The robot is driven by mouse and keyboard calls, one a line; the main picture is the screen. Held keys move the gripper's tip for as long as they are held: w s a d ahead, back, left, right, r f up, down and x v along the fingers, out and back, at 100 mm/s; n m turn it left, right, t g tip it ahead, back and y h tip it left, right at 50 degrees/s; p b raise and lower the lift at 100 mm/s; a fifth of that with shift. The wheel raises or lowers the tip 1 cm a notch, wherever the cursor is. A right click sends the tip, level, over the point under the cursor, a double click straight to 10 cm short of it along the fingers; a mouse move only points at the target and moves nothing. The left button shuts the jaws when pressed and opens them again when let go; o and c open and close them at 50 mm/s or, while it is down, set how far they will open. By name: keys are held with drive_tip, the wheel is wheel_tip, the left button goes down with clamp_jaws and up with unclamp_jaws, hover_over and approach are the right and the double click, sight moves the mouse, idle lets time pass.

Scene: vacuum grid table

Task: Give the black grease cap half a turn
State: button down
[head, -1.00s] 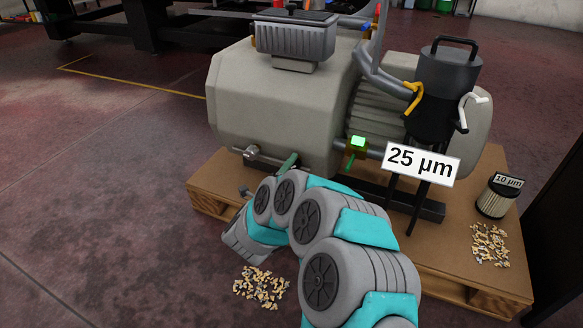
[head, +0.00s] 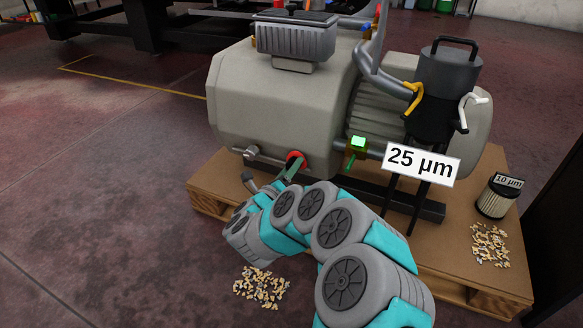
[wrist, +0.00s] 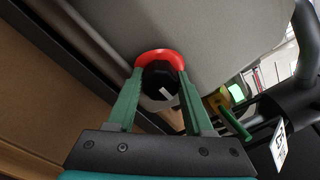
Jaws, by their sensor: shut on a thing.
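The black grease cap (wrist: 153,82) sits on the lower side of the beige pump (head: 270,115), with a red ring (wrist: 160,57) around its far side and a short white mark on its face. My gripper (wrist: 160,75) has its two green fingers on either side of the cap, shut on it. In the head view my gripper (head: 292,167) reaches the pump's lower front at the red ring (head: 295,156). The cap itself is hidden there behind the fingers.
A valve with a lit green block (head: 358,142) and a green lever is right of the cap. A metal fitting (head: 250,152) sticks out left. A black canister (head: 448,80), a "25 µm" sign (head: 422,164) and a filter (head: 500,196) stand right on the wooden pallet (head: 470,240).

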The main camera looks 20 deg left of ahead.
drive_tip(key=shift+f, duration=0.1)
idle(0.5)
drive_tip(key=shift+c, duration=1.4)
unclamp_jaws()
drive_tip(key=shift+s, duration=0.1)
drive_tip(key=s, duration=0.7)
drive_tip(key=shift+s+a, duration=0.3)
drive_tip(key=shift+a, duration=0.15)
